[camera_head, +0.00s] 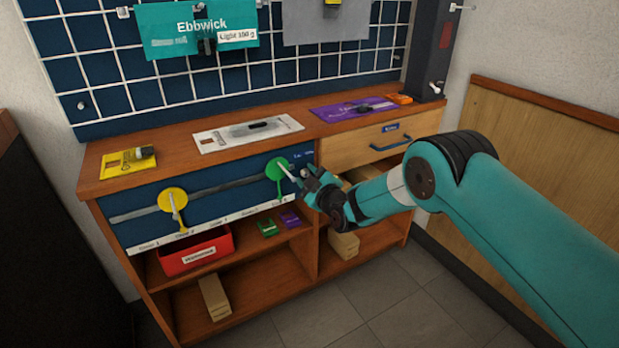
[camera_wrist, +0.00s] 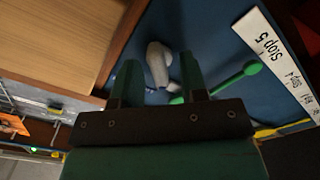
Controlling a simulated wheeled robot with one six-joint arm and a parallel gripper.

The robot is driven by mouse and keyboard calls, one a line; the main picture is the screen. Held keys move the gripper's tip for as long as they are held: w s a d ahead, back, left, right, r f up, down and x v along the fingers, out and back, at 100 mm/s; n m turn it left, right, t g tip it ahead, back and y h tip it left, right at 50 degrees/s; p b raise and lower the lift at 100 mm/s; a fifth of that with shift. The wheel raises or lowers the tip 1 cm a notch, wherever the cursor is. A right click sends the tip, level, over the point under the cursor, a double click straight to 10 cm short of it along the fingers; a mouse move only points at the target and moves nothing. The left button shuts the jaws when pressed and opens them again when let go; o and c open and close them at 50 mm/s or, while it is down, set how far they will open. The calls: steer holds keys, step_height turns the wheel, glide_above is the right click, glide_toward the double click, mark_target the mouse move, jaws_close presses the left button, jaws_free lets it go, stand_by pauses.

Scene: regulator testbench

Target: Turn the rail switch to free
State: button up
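A pale grey knob (camera_wrist: 157,62) on the blue panel (camera_wrist: 205,25), seemingly the rail switch, shows in the wrist view. Small pale print beside it is too hidden to read, so its setting cannot be told. My gripper (camera_wrist: 158,75) is open, one finger on each side of the knob, with gaps on both sides; contact is not visible. In the head view my gripper (camera_head: 306,177) is at the right end of the bench's blue front panel (camera_head: 225,197), just right of the green disc (camera_head: 278,168), and hides the knob.
A green lever (camera_wrist: 235,80) lies close to the right finger in the wrist view. A yellow disc (camera_head: 173,199) with a lever sits left on the slotted rail. The wooden drawer (camera_head: 365,145) with a blue handle is right. A red bin (camera_head: 195,252) stands on the shelf below.

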jaws_close()
steer(key=shift+m, duration=0.4)
steer(key=shift+w+d+m+b, duration=0.1)
steer(key=shift+m+b, duration=0.4)
steer(key=shift+m, duration=2.35)
steer(key=shift+w+d+m+b, duration=0.15)
steer(key=shift+m+b, duration=0.35)
steer(key=shift+m, duration=2.3)
steer(key=shift+d+m+b, duration=0.1)
steer(key=shift+m+b, duration=0.4)
steer(key=shift+m, duration=2.35)
jaws_free()
